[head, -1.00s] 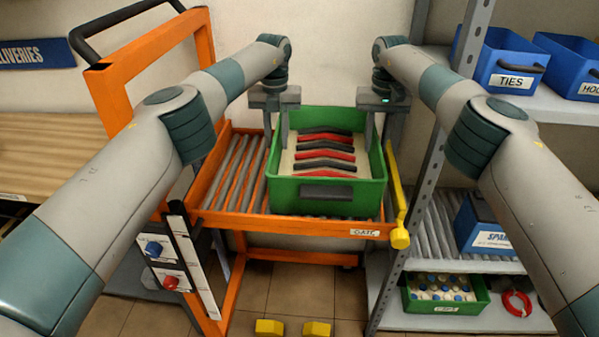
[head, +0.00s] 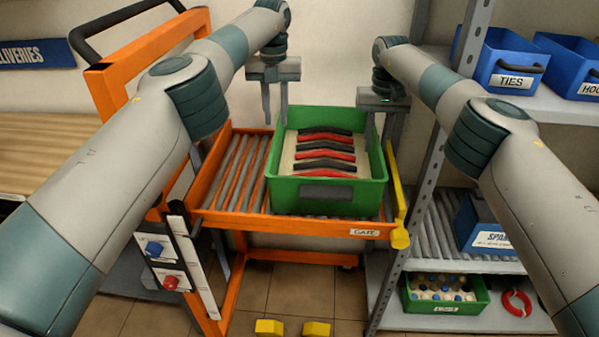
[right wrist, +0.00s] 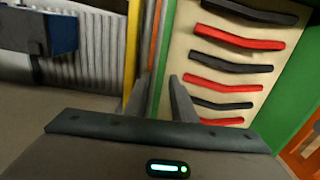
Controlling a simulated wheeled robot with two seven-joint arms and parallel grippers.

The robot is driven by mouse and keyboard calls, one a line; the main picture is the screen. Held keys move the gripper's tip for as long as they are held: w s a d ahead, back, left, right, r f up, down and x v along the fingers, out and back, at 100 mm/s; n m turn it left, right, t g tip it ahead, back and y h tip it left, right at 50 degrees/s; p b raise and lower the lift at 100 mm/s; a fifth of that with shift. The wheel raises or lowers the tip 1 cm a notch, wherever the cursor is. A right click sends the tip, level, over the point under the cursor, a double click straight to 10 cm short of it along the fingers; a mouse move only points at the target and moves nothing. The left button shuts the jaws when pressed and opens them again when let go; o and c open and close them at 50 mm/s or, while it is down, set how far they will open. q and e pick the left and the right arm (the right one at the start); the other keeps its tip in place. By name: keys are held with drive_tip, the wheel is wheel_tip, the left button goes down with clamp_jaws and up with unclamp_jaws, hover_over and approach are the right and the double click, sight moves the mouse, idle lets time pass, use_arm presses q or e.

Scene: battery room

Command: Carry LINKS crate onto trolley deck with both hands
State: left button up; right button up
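The green LINKS crate (head: 330,196) sits level on the trolley's (head: 300,222) roller deck, holding several black and red bent links. A dark plate is on its front wall. My left gripper (head: 275,115) is open and empty, raised above the crate's back left corner, apart from it. My right gripper (head: 384,125) is at the crate's right wall, lower than the left one. In the right wrist view, my right gripper's fingers (right wrist: 161,90) stand apart, with the crate's green wall between them; the links (right wrist: 235,70) lie to the right.
A yellow gate bar (head: 398,200) runs along the deck's right side. A wooden bench (head: 60,150) is at left. Bare rollers (head: 238,170) lie left of the crate.

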drive_tip(key=shift+r, duration=3.75)
